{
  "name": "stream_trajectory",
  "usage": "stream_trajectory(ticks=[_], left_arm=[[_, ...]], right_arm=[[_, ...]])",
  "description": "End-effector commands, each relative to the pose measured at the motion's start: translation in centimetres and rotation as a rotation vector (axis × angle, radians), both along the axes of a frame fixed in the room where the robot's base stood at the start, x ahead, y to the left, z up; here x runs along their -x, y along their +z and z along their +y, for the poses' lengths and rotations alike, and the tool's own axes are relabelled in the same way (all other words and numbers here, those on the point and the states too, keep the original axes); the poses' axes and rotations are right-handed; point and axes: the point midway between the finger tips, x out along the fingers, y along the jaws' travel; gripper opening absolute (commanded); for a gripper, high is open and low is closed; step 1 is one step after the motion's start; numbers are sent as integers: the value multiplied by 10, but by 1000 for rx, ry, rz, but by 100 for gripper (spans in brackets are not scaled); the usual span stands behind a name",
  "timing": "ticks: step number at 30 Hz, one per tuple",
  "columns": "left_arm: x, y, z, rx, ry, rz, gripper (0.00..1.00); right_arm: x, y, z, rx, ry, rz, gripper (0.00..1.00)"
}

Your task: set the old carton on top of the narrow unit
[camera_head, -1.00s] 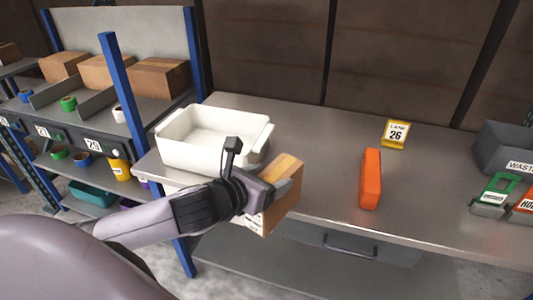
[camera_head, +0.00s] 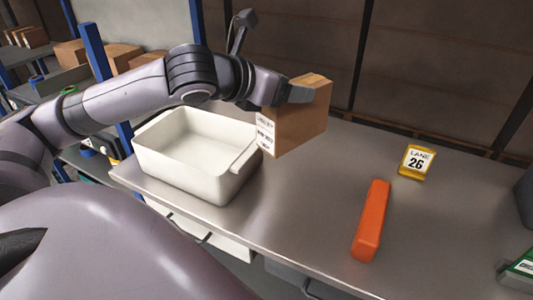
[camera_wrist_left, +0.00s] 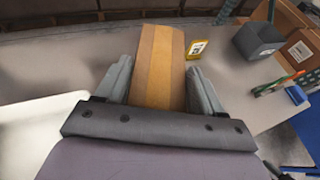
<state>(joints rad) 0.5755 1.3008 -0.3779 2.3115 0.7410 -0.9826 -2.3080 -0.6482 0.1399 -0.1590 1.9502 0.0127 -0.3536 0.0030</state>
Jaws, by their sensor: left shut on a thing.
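The brown carton (camera_head: 298,122) with a white printed label is in my left gripper (camera_head: 300,92), held in the air above the steel bench. In the left wrist view the carton (camera_wrist_left: 160,72) sits between the two fingers of the gripper (camera_wrist_left: 160,66), which press on its sides. Its underside is hidden. No other carton in view is clearly marked as the old one. I cannot tell which thing is the narrow unit. My right gripper is not in view.
The steel bench (camera_head: 300,215) carries an open, empty-looking white tote (camera_head: 190,180) at left, an orange bar (camera_head: 371,220) and a yellow lane 26 sign (camera_head: 416,161). Shelving with cartons (camera_head: 120,58) is at far left.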

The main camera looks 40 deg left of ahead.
Motion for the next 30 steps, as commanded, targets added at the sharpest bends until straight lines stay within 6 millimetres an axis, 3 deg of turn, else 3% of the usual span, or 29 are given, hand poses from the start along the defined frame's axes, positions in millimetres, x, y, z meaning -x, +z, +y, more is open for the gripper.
stream_trajectory(ticks=[1, 6, 15, 26, 30], left_arm=[[1, -18, 0, -2, -2, 4, 0], [0, -57, 0, 0, -2, 3, 0], [0, -121, 0, 3, 0, 2, 0], [0, -151, 0, 1, 0, -1, 0], [0, -171, -1, 4, -1, 0, 0]], right_arm=[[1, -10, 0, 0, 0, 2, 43], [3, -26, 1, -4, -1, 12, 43], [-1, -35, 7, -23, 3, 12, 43], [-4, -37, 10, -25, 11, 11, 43], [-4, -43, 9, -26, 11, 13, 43]])
